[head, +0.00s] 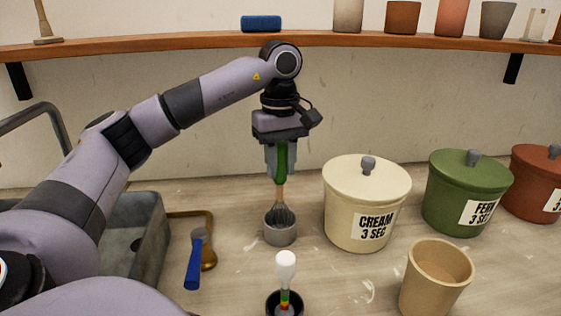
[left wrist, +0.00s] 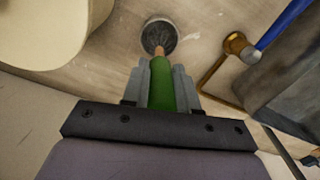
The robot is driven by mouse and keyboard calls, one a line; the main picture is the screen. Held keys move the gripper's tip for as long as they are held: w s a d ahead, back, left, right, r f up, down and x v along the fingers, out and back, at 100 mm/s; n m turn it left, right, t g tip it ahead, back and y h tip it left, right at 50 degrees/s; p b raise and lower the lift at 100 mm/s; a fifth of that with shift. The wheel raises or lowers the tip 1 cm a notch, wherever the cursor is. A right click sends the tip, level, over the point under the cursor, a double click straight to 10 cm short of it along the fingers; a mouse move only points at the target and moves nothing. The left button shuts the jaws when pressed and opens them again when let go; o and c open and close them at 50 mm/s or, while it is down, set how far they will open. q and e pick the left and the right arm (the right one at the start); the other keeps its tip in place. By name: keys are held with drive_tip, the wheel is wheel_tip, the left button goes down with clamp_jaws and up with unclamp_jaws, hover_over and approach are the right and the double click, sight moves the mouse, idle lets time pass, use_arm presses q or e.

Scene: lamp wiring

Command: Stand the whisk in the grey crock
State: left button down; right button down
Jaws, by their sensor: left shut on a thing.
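The whisk (head: 280,188) hangs upright, its green handle gripped by my left gripper (head: 281,165). Its wire head is at the mouth of the small grey crock (head: 280,235), with the lower wires hidden by the crock's rim. In the left wrist view the green handle (left wrist: 161,85) lies between the fingers, and the wires overlap the round opening of the grey crock (left wrist: 174,42). I cannot tell how deep the wires sit or whether they touch the crock. My right gripper is out of view.
A cream lidded jar (head: 350,215) stands close right of the crock, with a green jar (head: 450,205) and a red jar (head: 530,185) beyond. A tan cup (head: 415,285), a dark cup holding a white-topped tool (head: 286,268) and a blue-handled tool (head: 194,265) are nearer.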

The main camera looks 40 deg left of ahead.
sight(281, 143)
use_arm(q)
drive_tip(key=shift+f+b, duration=0.3)
drive_tip(key=shift+f, duration=0.3)
drive_tip(key=c, duration=0.8)
unclamp_jaws()
wheel_tip(281, 143, up, 6)
drive_tip(key=shift+p, duration=0.7)
drive_tip(key=shift+r, duration=0.6)
